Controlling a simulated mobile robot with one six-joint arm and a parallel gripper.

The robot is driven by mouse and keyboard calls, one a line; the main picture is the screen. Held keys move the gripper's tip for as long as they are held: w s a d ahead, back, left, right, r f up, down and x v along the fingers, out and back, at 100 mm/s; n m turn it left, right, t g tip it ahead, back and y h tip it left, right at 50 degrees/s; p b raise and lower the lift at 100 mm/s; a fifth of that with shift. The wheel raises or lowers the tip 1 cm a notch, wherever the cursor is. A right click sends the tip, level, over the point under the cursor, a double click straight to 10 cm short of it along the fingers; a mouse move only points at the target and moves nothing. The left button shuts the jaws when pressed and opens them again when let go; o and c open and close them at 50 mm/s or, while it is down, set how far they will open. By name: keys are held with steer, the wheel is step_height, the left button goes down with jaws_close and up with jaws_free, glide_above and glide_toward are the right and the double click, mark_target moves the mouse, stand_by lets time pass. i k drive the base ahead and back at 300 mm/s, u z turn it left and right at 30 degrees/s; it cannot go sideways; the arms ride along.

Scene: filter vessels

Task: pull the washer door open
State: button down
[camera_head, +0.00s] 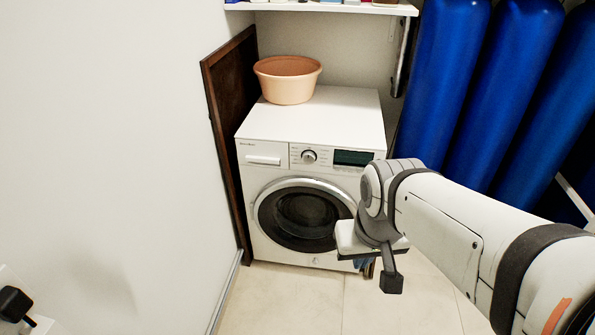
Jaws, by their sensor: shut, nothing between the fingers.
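The white washer (310,115) stands against the back wall, its front facing me. Its round door (300,215), dark glass in a silver ring, looks closed against the front panel. The right edge of the door is partly covered by my arm's end, so I cannot make out a handle there. My gripper (367,267) is at the lower right of the washer front, shut and empty.
A peach-coloured basin (288,82) sits on the washer top. A dark wooden board (226,135) leans along the washer's left side. Large blue cylinders (440,80) stand to the right, and a white shelf (330,8) hangs above. The tiled floor (290,300) in front is clear.

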mark_target(275, 192)
steer(key=i, duration=1)
steer(key=z, duration=0.95)
steer(key=k, duration=1)
steer(key=u, duration=0.85)
steer(key=i, duration=1)
steer(key=u, duration=0.05)
